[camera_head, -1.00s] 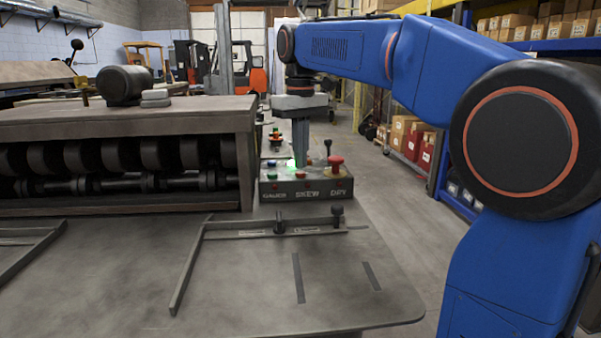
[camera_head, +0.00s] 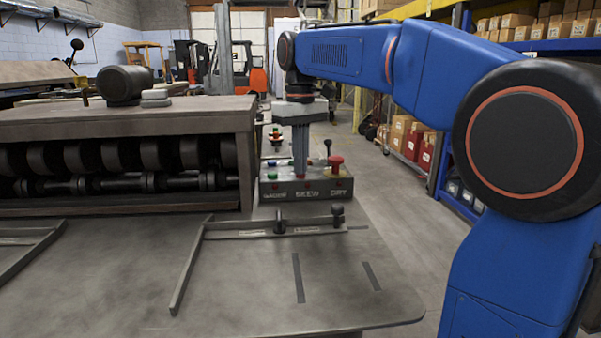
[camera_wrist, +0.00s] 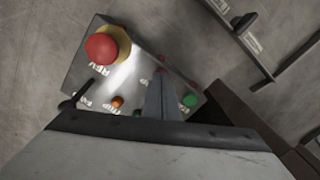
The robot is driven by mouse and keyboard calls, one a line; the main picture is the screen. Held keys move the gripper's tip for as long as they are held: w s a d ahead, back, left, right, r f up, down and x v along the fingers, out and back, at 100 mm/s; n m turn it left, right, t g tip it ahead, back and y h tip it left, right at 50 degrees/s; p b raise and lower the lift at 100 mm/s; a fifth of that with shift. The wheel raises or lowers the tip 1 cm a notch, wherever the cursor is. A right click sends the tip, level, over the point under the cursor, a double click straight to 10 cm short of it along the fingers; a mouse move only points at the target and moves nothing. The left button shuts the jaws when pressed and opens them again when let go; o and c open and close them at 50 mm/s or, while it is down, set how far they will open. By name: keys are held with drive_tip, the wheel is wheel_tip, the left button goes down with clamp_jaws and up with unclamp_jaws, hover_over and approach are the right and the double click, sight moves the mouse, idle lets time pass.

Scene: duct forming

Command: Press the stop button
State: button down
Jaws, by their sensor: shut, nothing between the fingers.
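A grey control box (camera_head: 318,188) stands on the table's far right corner. It carries a large red mushroom button (camera_head: 336,162), on a yellow collar in the wrist view (camera_wrist: 104,45). A green button (camera_wrist: 189,100) and an orange button (camera_wrist: 117,101) also sit on its top. I cannot read which button is marked stop. My gripper (camera_head: 300,174) is shut and empty, pointing down at the box top left of the mushroom button in the head view. In the wrist view its fingers (camera_wrist: 160,76) lie between the orange and green buttons. Contact at the tips cannot be told.
A black lever (camera_head: 328,148) rises beside the mushroom button. The roller machine (camera_head: 120,125) stands left of the box. A metal guide bar (camera_head: 245,231) with black knobs lies in front of it. The front table surface (camera_head: 240,285) is mostly clear.

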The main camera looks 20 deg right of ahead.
wheel_tip(320, 180, up, 7)
idle(1.1)
idle(0.7)
